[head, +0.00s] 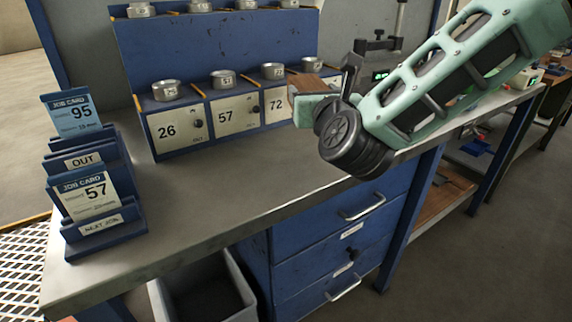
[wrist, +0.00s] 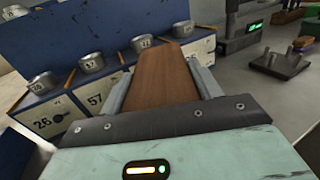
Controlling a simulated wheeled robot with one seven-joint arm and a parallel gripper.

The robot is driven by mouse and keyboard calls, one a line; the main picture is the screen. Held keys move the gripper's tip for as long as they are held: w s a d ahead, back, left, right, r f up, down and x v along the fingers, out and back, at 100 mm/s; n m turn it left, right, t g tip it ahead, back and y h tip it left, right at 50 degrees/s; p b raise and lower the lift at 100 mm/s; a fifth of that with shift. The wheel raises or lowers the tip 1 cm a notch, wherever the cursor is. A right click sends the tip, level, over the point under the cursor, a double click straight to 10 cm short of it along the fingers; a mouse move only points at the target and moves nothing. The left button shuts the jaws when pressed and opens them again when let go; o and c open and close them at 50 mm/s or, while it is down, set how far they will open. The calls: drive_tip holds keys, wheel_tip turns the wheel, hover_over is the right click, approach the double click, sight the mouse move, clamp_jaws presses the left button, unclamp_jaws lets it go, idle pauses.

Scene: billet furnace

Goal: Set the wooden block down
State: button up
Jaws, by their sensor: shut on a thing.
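The wooden block (wrist: 165,75) is brown and flat, and lies between the two fingers of my gripper (wrist: 163,88) in the wrist view. My gripper is shut on it. In the head view a small part of the block (head: 307,84) shows at my gripper (head: 320,95), in front of the numbered compartments and above the workbench (head: 230,190). My wrist hides part of the gripper there. I cannot tell exactly how high the block is above the bench top.
A blue rack (head: 215,50) at the back has numbered doors 26, 57 and 72 with metal cups on its ledges. Job card holders (head: 95,205) stand at the left. A grey stand (wrist: 235,30) is beyond the block. The front bench top is clear. A grey bin (head: 205,290) is below.

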drive_tip(key=shift+s+a, duration=0.15)
drive_tip(key=shift+a, duration=0.4)
drive_tip(key=shift+a+f, duration=0.2)
wheel_tip(320, 180, down, 9)
drive_tip(key=shift+f+b, duration=0.1)
drive_tip(key=shift+b, duration=0.65)
drive_tip(key=o, duration=0.8)
drive_tip(key=shift+f, duration=0.1)
drive_tip(key=o, duration=0.4)
drive_tip(key=shift+r, duration=0.2)
